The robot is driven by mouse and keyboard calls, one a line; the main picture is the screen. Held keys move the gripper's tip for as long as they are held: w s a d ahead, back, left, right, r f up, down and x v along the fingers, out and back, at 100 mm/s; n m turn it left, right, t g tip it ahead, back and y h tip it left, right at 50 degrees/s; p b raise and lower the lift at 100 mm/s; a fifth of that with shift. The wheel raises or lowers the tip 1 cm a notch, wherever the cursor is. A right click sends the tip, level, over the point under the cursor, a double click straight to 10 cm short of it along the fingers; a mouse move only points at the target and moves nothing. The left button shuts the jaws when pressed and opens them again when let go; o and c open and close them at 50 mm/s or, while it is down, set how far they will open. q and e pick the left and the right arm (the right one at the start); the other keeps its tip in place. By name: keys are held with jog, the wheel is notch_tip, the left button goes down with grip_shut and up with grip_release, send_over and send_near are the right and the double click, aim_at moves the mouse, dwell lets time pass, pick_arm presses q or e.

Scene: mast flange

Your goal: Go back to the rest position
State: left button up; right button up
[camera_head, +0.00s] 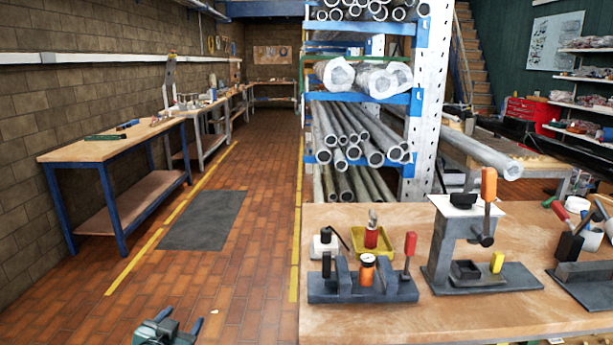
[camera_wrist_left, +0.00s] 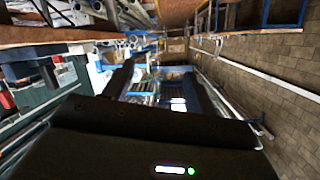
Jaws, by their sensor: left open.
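My left gripper (camera_head: 181,319) shows at the bottom edge of the head view, low over the tiled floor and left of the wooden workbench. Its two fingers are apart with nothing between them. My right gripper is not seen.
The wooden workbench (camera_head: 450,318) at right carries a grey fixture (camera_head: 335,296), a yellow tray (camera_head: 359,244) and a press stand (camera_head: 450,245). Behind it stands a rack of metal pipes (camera_head: 345,130). A blue-legged table (camera_head: 110,150) stands at left; the floor between is open.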

pick_arm(q)
jog(key=s+d+f+g+h, duration=0.1)
jog(key=s+d+f, duration=0.3)
jog(key=s, duration=0.5)
jog(key=s+d+f+g+h, duration=0.1)
jog(key=s+d+f+g, duration=0.1)
jog(key=s, duration=0.8)
jog(key=s+d+f+g, duration=0.1)
jog(key=s+d+f, duration=0.4)
jog(key=s, duration=0.5)
jog(key=shift+s+d+f+n+h, duration=0.25)
jog(key=shift+d+f+n+h, duration=0.15)
jog(key=shift+d, duration=0.6)
